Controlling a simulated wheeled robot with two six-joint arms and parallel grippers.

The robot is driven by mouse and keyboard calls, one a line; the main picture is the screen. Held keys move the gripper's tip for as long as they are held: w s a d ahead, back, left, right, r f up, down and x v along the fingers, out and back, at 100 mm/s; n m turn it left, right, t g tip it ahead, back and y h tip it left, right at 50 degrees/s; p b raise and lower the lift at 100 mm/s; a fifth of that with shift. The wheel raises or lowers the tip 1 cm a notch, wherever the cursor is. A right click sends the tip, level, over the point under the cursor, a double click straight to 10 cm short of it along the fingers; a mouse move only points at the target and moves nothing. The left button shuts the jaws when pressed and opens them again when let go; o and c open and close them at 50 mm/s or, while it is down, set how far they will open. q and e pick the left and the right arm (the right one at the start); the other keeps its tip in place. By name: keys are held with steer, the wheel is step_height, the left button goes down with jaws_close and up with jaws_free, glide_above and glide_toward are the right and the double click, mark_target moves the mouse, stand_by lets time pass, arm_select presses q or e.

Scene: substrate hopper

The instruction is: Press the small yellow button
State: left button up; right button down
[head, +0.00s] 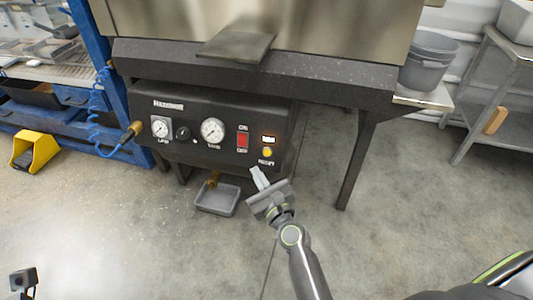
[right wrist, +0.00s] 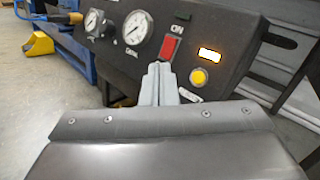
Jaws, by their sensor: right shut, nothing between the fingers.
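The small yellow button (head: 267,152) is a round button at the lower right of the black control panel (head: 180,110), below a lit orange display (head: 268,139). It also shows in the right wrist view (right wrist: 199,76), to the right of my fingers. My right gripper (head: 256,172) is shut and empty, just below and slightly left of the button in the head view. Its closed fingertips also show in the right wrist view (right wrist: 158,70), apart from the button in the picture. The depth gap to the panel is hard to judge. A small part of my left arm shows at the lower left edge, without clear fingers.
A red switch (head: 242,140) sits left of the button, with two round gauges (head: 212,130) farther left. A grey tray (head: 217,198) lies on the floor under the panel. A dark table leg (head: 357,165) stands to the right.

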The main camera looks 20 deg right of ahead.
mark_target(267, 153)
steer(key=w+d+f+b, duration=0.1)
steer(key=w+d+f, duration=0.1)
steer(key=w+d, duration=0.2)
steer(key=shift+w+d+f+b, duration=0.3)
steer(key=shift+w+f+b, duration=0.1)
steer(key=shift+w, duration=1)
steer(key=shift+w+d, duration=0.1)
stand_by(1.0)
steer(key=shift+w+d+f, duration=0.1)
steer(key=shift+w+d, duration=0.05)
steer(key=shift+w, duration=0.1)
steer(key=shift+w+d+f+b, duration=0.1)
steer(key=shift+w+d+b, duration=0.1)
steer(key=shift+w+b, duration=0.1)
stand_by(0.7)
steer(key=shift+s+a, duration=0.1)
steer(key=shift+s, duration=0.05)
steer(key=shift+s+a+r+p, duration=0.25)
steer(key=shift+s+a+p, duration=0.1)
steer(key=shift+s, duration=0.2)
stand_by(0.3)
